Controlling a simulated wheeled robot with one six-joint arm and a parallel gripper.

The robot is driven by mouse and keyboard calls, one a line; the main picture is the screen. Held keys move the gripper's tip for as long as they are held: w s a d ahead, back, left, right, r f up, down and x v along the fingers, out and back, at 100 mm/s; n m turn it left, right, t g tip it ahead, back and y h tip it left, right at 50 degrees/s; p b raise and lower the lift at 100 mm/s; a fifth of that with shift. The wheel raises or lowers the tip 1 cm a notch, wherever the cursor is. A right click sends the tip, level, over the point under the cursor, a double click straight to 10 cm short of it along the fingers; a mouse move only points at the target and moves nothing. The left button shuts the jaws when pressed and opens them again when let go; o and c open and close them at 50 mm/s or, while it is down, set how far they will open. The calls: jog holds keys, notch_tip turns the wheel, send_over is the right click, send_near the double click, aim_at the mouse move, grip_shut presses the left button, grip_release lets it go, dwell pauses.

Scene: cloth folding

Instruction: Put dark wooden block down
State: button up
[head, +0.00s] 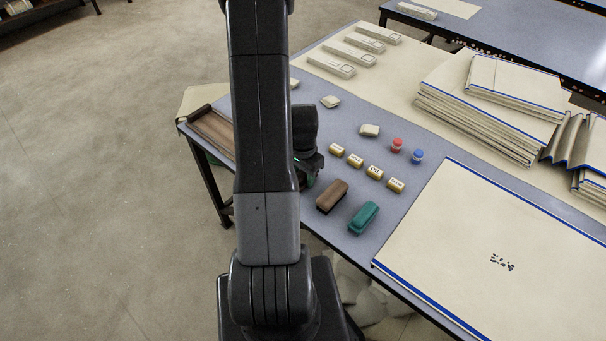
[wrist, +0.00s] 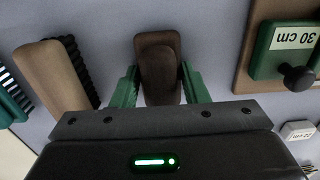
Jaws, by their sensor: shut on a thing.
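The dark wooden block (wrist: 158,42) is in the middle of the wrist view, with a darker rounded part on top. My gripper (wrist: 160,84) has its green fingers on both sides of the block and is shut on it. Whether the block touches the table or hangs just above it, I cannot tell. In the head view my gripper (head: 311,168) is low over the grey-blue table (head: 335,132), left of the labelled small blocks. My arm hides most of it there, and I cannot make out the block in that view.
A brown brush (head: 332,196) and a green brush (head: 363,217) lie near the front edge. A wooden tray (head: 212,132) is at the left; a green "30 cm" block (wrist: 285,50) shows in the wrist view. Labelled blocks (head: 375,172) and a large cloth (head: 490,250) lie right.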

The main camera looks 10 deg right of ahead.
jog(key=shift+f, duration=0.2)
jog(key=o, duration=0.9)
jog(key=shift+r, duration=0.1)
jog(key=shift+o, duration=0.2)
notch_tip(320, 180, up, 12)
jog(key=shift+r, duration=0.15)
